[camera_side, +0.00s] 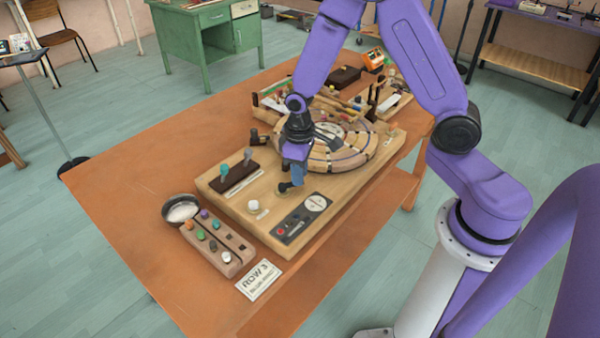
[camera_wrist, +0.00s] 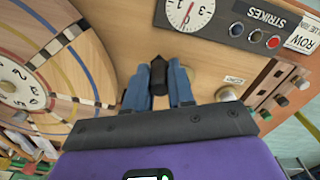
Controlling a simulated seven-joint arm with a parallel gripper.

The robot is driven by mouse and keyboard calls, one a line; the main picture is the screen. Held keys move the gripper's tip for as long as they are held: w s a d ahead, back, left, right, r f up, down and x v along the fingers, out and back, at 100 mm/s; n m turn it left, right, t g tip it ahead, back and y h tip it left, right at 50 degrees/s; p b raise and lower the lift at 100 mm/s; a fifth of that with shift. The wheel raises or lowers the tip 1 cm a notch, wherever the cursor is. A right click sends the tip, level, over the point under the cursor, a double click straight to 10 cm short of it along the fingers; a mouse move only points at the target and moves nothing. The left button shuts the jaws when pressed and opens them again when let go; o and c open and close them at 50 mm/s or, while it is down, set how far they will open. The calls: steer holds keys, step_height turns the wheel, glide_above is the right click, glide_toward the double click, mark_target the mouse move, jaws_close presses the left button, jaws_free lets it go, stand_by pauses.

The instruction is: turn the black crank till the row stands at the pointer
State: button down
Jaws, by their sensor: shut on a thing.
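My gripper (camera_side: 291,182) is low over the wooden board (camera_side: 235,203), its blue fingers closed around the black crank (camera_side: 284,187). In the wrist view the crank's dark handle (camera_wrist: 158,74) stands between the two fingertips (camera_wrist: 158,88). The round wooden wheel (camera_side: 355,160) with dark and coloured lines lies behind my gripper, partly hidden by my arm. Its striped face also shows at the left of the wrist view (camera_wrist: 85,75). A card (camera_side: 259,279) on the table reads ROW 3. I cannot make out the pointer or which row stands at it.
A panel with a white dial (camera_side: 316,202) and small lights sits just in front of the crank. A rack of coloured knobs (camera_side: 228,262) and a bowl (camera_side: 181,211) are at the front left.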

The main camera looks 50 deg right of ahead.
steer(key=shift+w, duration=0.15)
stand_by(0.4)
steer(key=c, duration=1)
jaws_free()
steer(key=shift+o, duration=0.2)
step_height(320, 180, up, 18)
steer(key=shift+f, duration=0.25)
